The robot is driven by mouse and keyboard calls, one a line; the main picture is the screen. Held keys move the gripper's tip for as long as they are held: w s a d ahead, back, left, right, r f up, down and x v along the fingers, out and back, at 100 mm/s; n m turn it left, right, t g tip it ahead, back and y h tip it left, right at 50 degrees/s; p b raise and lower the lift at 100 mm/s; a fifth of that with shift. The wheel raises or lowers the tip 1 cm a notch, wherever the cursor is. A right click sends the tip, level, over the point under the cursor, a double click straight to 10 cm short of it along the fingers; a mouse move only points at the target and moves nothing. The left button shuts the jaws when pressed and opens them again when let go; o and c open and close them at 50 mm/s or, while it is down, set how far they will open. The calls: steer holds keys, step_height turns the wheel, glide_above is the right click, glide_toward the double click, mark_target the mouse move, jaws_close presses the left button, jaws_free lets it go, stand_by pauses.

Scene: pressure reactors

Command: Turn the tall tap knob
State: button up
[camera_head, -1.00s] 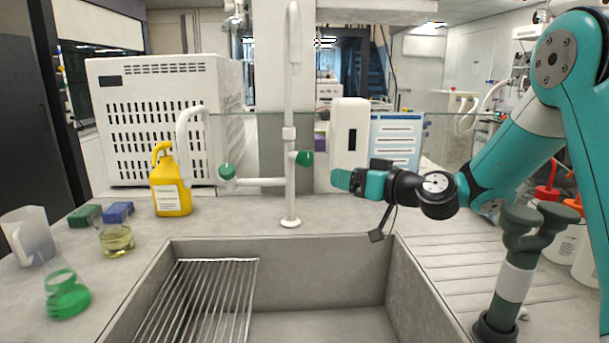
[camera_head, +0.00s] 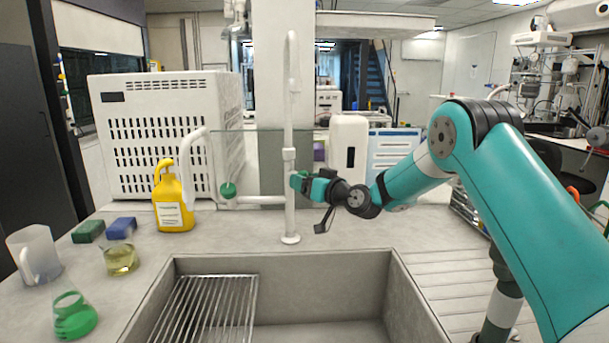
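The tall white tap (camera_head: 289,130) stands upright behind the sink. Contact is too small to tell, and I cannot see whether the fingers are open or shut. A second green knob (camera_head: 228,190) is on the lower white side spout (camera_head: 195,165), left of the post.
The grey sink (camera_head: 285,264) with a wire rack (camera_head: 208,310) lies in front. A yellow bottle (camera_head: 173,205), sponges (camera_head: 121,228), a beaker (camera_head: 121,260), a flask (camera_head: 75,318) and a jug (camera_head: 34,255) stand left. A white dispenser (camera_head: 347,150) is behind my gripper.

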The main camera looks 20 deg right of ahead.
steer(key=shift+w+a, duration=0.3)
steer(key=shift+w, duration=0.25)
steer(key=c, duration=0.9)
